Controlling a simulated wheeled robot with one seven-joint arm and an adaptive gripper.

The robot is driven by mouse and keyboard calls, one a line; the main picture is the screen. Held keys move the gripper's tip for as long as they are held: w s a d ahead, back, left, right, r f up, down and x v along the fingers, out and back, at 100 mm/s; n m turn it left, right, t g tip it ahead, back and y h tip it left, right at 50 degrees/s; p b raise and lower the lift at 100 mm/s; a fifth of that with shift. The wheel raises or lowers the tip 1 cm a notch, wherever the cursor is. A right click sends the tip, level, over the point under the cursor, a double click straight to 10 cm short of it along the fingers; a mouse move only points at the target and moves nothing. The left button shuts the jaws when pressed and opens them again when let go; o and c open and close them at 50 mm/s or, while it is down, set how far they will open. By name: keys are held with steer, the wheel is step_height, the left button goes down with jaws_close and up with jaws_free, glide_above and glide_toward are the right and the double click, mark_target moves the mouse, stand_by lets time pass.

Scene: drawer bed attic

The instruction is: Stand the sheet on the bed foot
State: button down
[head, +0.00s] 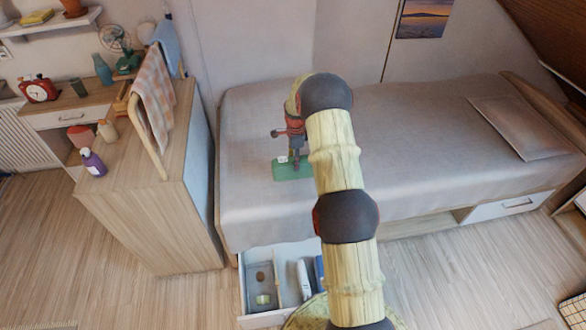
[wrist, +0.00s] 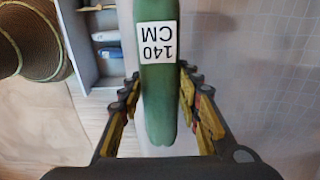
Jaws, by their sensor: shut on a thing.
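The green sheet (head: 292,174) is a folded bundle over the left end of the grey bed (head: 420,130). In the wrist view the sheet (wrist: 160,100) runs between my jaws and has a white label reading "140 CM". My gripper (head: 296,148) is shut on the sheet from above. In the wrist view my gripper (wrist: 163,110) has a finger on each side of the sheet. I cannot tell whether its underside touches the bed. My arm hides part of the bed behind it.
An open drawer (head: 262,270) under the bed's left end holds several small items. A wooden cabinet (head: 160,215) stands just left of the bed, with a checked cloth (head: 154,95) on a rail. A pillow (head: 515,125) lies at the far right. The middle of the bed is bare.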

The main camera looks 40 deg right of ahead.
steer(key=w+d+f+b, duration=0.2)
steer(key=w+f, duration=0.3)
steer(key=f, duration=0.4)
steer(key=shift+d+b, duration=0.25)
steer(key=shift+b, duration=0.55)
steer(key=shift+f, duration=0.25)
steer(key=c, duration=1.3)
jaws_free()
steer(key=shift+o, duration=0.2)
steer(key=shift+r, duration=0.1)
